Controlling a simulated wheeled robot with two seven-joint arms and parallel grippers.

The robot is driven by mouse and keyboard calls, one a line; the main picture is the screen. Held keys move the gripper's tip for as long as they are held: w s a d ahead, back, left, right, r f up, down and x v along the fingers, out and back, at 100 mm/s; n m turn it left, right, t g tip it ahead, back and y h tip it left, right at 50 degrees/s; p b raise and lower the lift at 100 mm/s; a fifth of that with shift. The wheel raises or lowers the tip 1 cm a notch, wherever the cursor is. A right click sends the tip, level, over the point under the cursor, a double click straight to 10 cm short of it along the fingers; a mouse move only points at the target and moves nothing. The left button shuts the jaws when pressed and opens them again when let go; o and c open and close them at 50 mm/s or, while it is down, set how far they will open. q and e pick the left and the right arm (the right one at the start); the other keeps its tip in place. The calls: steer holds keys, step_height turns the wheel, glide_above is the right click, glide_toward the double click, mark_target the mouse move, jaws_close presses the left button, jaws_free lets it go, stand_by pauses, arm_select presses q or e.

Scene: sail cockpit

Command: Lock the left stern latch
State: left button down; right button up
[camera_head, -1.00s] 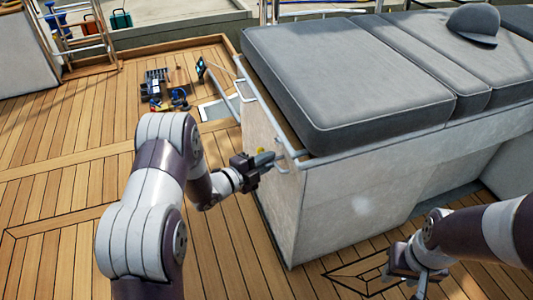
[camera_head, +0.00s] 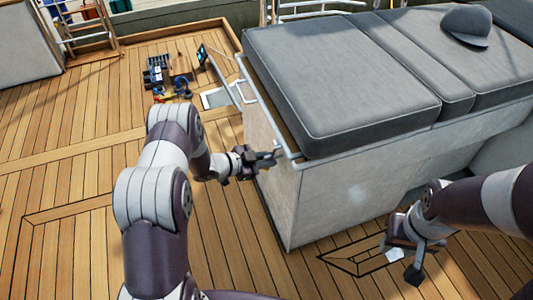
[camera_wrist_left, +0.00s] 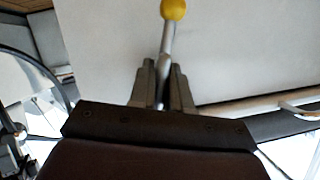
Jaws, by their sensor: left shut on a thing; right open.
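The latch lever (camera_wrist_left: 167,42) is a thin metal rod with a yellow ball knob (camera_wrist_left: 173,9), seen in the left wrist view in front of a pale panel. My left gripper (camera_wrist_left: 163,88) is shut on the rod below the knob; the rod runs between its two fingers. In the head view, my left gripper (camera_head: 270,158) is at the near left end of the cushioned bench, beside its rail. The knob cannot be made out there. My right gripper (camera_head: 412,258) is open and empty, low over the deck at the right.
The bench with grey cushions (camera_head: 335,90) and white sides fills the centre right, with a grey cap (camera_head: 467,26) on top. A metal rail (camera_head: 262,100) runs along its left edge. Small gear (camera_head: 168,80) lies on the wooden deck (camera_head: 70,120), which is otherwise largely clear.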

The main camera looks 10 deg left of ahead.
arm_select(q)
steer(key=shift+n+g+h+p, duration=0.3)
steer(key=shift+n+g+p, duration=0.45)
steer(key=shift+n, duration=0.35)
steer(key=c, duration=1.2)
jaws_free()
steer(key=shift+o, duration=0.2)
steer(key=shift+a, duration=0.1)
steer(key=p+v, duration=0.3)
steer(key=v, duration=0.9)
steer(key=shift+s+a, duration=0.2)
steer(key=shift+a, duration=0.05)
